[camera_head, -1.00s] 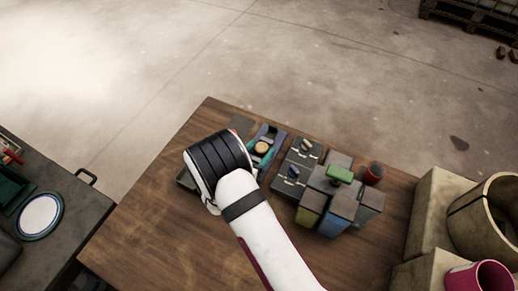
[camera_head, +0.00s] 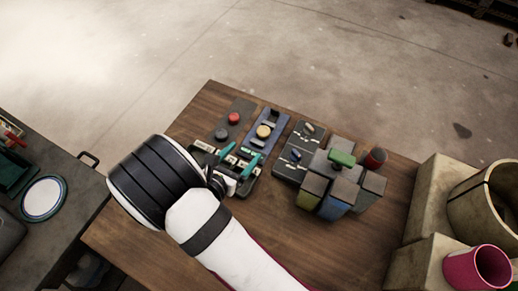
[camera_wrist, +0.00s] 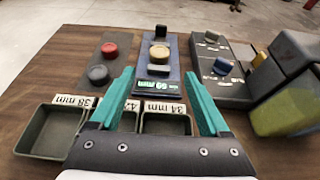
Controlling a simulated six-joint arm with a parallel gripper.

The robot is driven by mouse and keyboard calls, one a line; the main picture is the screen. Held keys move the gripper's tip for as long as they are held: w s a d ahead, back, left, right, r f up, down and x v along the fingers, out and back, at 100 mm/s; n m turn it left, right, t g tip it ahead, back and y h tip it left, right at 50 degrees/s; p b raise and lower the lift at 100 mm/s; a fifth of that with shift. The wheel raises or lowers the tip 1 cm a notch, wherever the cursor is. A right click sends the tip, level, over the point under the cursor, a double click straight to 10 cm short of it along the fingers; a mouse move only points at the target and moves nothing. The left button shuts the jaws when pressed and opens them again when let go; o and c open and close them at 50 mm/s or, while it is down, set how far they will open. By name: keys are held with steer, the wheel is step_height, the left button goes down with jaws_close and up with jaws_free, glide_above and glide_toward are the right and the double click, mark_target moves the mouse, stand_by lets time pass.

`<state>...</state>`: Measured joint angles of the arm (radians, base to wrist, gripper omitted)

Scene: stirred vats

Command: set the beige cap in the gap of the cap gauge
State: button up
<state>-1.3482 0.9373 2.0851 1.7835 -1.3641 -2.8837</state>
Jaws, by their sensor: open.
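The beige cap (camera_head: 263,131) sits on the blue cap gauge (camera_head: 272,114) near the far side of the table. In the wrist view the beige cap (camera_wrist: 159,52) lies in the middle of the blue gauge (camera_wrist: 172,70), with a black knob behind it and a lit size readout in front. I cannot tell whether the cap is seated in the gap. My gripper (camera_wrist: 158,75) has two teal fingers spread wide and nothing between them. It is on the near side of the gauge, short of the cap. In the head view my gripper (camera_head: 238,158) is above the trays.
Small open trays (camera_wrist: 50,143) labelled 38, 42 and 34 mm lie under my fingers. A grey board (camera_head: 228,126) with a red and a grey cap is left of the gauge. A dark board (camera_head: 288,165) with small parts and a cluster of coloured bins (camera_head: 338,200) stand right.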

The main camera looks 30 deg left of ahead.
steer(key=w+m, duration=0.1)
steer(key=m, duration=0.1)
steer(key=w+r+m+g, duration=0.1)
steer(key=m, duration=0.1)
steer(key=w+r+m+g+y, duration=0.1)
steer(key=m, duration=0.1)
steer(key=shift+w+r+m, duration=0.15)
steer(key=shift+w+m, duration=0.1)
steer(key=shift+m, duration=0.05)
steer(key=s+d+r+m+g+y, duration=0.3)
steer(key=d+r+m+g, duration=0.65)
steer(key=m, duration=0.95)
steer(key=s+d+r+m+g+h, duration=0.1)
steer(key=s+d+r+m, duration=0.1)
steer(key=s+d+m, duration=0.5)
steer(key=s+d+r+m+g+h, duration=0.1)
steer(key=s+d+r+m, duration=0.1)
steer(key=s+d+m, duration=0.6)
steer(key=d+m, duration=0.1)
steer(key=d, duration=0.2)
steer(key=shift+s+d+r, duration=0.3)
steer(key=shift+r, duration=0.05)
